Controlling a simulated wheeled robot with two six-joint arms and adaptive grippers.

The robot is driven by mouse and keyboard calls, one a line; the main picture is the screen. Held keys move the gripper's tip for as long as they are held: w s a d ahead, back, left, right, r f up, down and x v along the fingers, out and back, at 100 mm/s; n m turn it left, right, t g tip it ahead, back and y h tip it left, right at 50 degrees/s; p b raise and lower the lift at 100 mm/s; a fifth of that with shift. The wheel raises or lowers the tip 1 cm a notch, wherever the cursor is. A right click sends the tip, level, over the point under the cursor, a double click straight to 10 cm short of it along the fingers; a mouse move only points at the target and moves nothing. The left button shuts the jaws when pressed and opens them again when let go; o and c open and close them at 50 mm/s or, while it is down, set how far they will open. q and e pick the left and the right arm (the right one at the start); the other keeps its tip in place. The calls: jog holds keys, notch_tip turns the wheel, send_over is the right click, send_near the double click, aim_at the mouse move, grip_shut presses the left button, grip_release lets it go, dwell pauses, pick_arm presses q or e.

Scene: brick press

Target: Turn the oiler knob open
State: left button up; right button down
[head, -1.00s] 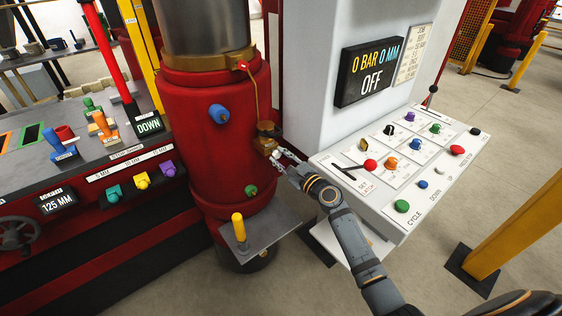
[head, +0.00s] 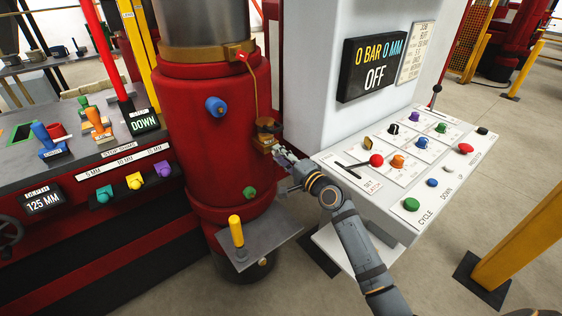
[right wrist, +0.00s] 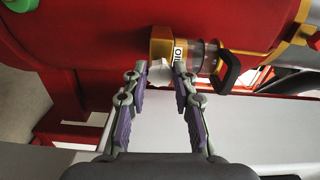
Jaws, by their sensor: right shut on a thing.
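The oiler (head: 266,126) is a small brass fitting with a clear cup on the side of the red press cylinder (head: 185,160). In the right wrist view the oiler (right wrist: 206,56) lies on its side in the picture, with a white label and a black handle-like loop at its right. A pale white knob (right wrist: 160,73) sticks out from its brass block. My right gripper (right wrist: 160,74) has its fingertips on either side of this knob and is shut on it. In the head view the right gripper (head: 281,153) is at the oiler's lower right and hides the knob. My left gripper is out of view.
The white control panel (head: 408,185) with buttons and knobs stands close right of my right arm. A grey shelf (head: 265,232) with a yellow handle (head: 237,231) juts out below. Blue (head: 216,107) and green (head: 250,193) knobs project from the cylinder.

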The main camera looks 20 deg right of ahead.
jog(key=n+b, duration=0.1)
jog(key=n, duration=0.1)
jog(key=n+b, duration=0.2)
jog(key=shift+f+n, duration=0.3)
jog(key=shift+f, duration=0.1)
jog(key=n+b, duration=0.3)
jog(key=shift+n, duration=0.4)
pick_arm(q)
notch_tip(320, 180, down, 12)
jog(key=b, duration=0.5)
pick_arm(e)
jog(key=n, duration=0.7)
jog(key=shift+d, duration=0.1)
jog(key=shift+n+b, duration=0.5)
jog(key=shift+n, duration=0.4)
pick_arm(q)
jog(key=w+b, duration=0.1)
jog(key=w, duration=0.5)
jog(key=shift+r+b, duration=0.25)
jog(key=shift+b, duration=0.05)
pick_arm(e)
jog(key=shift+r+n, duration=0.1)
jog(key=shift+n, duration=1.5)
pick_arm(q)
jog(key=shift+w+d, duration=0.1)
pick_arm(e)
jog(key=c, duration=1.1)
grip_release()
jog(key=shift+r, duration=0.1)
